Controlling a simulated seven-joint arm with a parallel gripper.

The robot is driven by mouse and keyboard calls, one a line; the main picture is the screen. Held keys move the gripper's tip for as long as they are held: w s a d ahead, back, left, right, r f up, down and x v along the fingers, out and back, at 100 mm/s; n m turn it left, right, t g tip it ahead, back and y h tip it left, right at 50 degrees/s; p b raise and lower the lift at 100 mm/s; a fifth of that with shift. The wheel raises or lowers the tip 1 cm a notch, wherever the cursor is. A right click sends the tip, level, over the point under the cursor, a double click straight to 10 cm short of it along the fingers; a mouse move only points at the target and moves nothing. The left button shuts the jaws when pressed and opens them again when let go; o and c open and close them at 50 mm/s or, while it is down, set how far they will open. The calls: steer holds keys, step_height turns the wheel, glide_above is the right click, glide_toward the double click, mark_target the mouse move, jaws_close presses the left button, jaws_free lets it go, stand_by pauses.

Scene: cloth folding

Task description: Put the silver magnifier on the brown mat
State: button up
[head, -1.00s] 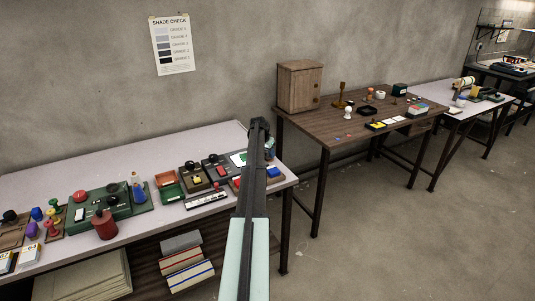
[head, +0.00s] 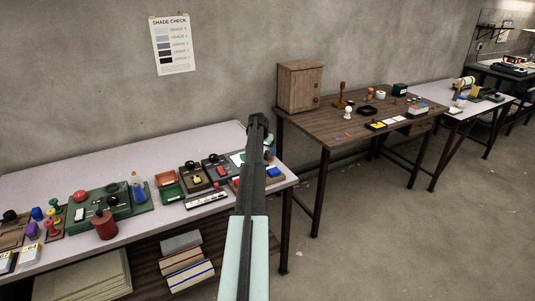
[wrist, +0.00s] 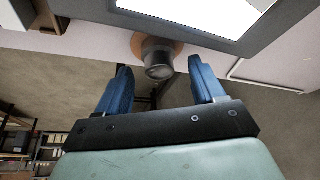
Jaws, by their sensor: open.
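In the wrist view a short silver-grey cylinder with a glassy end, which looks like the silver magnifier (wrist: 159,59), appears to stand on a round brown mat (wrist: 137,45). My gripper (wrist: 159,68) has its blue fingers apart, one to each side of the magnifier in the picture. I see no finger touching it. In the head view my own arm covers most of this spot at the right end of the near table, so magnifier and mat cannot be made out there.
A dark-framed white panel (wrist: 205,8) lies beside the mat. The near pale table (head: 75,180) holds a green case (head: 88,212), a red canister (head: 104,225) and small trays left of my arm. A brown table (head: 345,128) with a wooden cabinet (head: 300,88) stands at right.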

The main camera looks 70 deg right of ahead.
steer(key=v, duration=0.9)
steer(key=shift+r, duration=0.4)
steer(key=shift+a, duration=0.1)
